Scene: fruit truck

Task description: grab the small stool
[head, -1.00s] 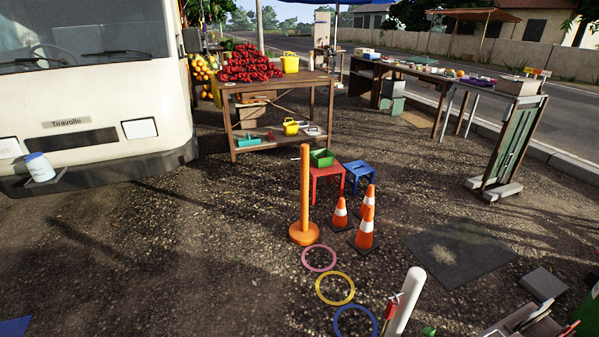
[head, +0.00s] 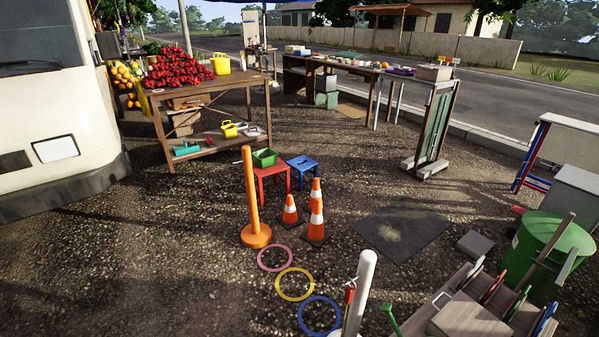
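I cannot tell from the picture which one is the small stool of the task. Neither of my grippers is in view.
An orange post (head: 252,200) and traffic cones (head: 316,212) stand in front of the stools. Coloured rings (head: 294,284) and a white post (head: 358,290) are nearer. A wooden fruit table (head: 205,88) stands behind left. Open gravel lies at left front.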

